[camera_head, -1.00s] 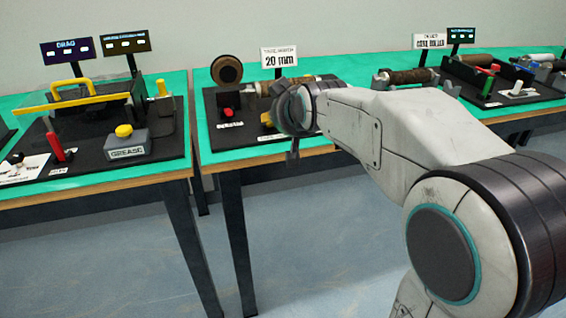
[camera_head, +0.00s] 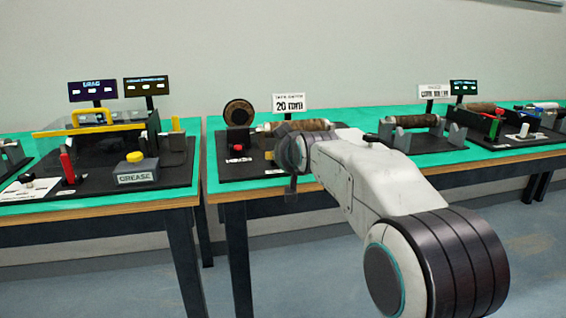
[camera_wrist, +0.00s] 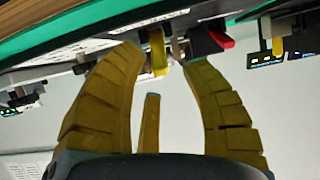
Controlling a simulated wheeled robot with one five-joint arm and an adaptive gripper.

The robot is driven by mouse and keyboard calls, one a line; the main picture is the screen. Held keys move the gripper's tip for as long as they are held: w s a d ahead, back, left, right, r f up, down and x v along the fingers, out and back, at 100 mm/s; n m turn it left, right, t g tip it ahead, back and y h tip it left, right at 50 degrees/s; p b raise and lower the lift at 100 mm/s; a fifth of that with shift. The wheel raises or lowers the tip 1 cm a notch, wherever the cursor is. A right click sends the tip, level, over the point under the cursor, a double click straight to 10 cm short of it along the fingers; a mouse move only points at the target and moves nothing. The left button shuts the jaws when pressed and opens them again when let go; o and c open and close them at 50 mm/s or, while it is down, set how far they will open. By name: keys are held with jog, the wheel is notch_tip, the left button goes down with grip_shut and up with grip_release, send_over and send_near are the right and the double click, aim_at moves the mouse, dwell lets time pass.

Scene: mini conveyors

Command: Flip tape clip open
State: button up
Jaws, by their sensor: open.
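A small yellow piece (camera_wrist: 158,52), which looks like the tape clip, hangs at the upper middle of the upside-down wrist view. It also shows partly behind my wrist in the head view (camera_head: 269,155). My gripper (camera_wrist: 161,60) is open. The "20 mm" sign (camera_head: 289,103) stands behind this station. My wrist hides part of the station in the head view.
A red piece (camera_wrist: 220,39) lies close to the right finger in the wrist view. A brown roller (camera_head: 305,125) and round brown disc (camera_head: 239,113) stand on the same black base. The grease station (camera_head: 137,170) is on the left table, across a gap.

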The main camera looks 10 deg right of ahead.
jog(key=shift+x, duration=1.25)
jog(key=shift+c, duration=0.4)
jog(key=shift+f, duration=0.1)
grip_shut()
